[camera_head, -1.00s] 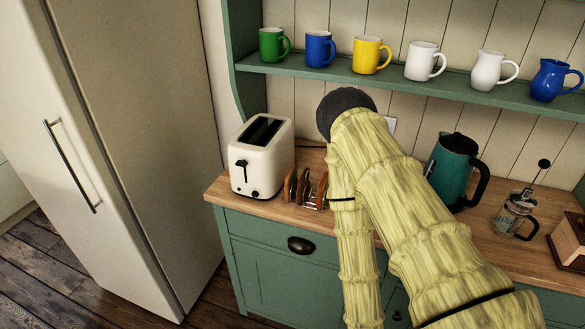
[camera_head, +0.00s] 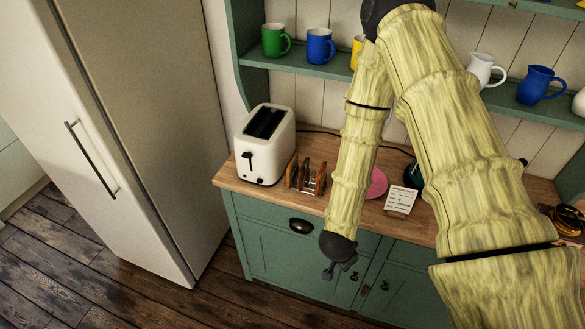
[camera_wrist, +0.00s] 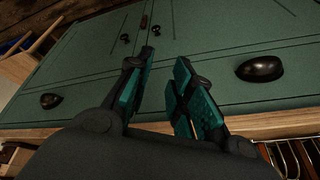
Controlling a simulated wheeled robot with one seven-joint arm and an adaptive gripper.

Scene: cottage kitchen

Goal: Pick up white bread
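A small toast rack (camera_head: 307,180) with brown-edged slices stands on the counter beside the toaster. The slices are small in the head view, and I cannot tell which is white bread. Part of the rack also shows at the bottom right of the wrist view (camera_wrist: 294,158). My gripper (camera_head: 338,272) hangs in front of the cabinet, below the counter's front edge and to the lower right of the rack. In the wrist view my gripper's teal-padded fingers (camera_wrist: 164,60) are apart with nothing between them.
A cream toaster (camera_head: 262,155) stands left of the rack. A pink plate (camera_head: 377,184) and a small card (camera_head: 401,199) lie to its right. The wooden counter (camera_head: 232,178) tops green cabinets with dark handles (camera_wrist: 259,69). A mug shelf (camera_head: 300,68) hangs above.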

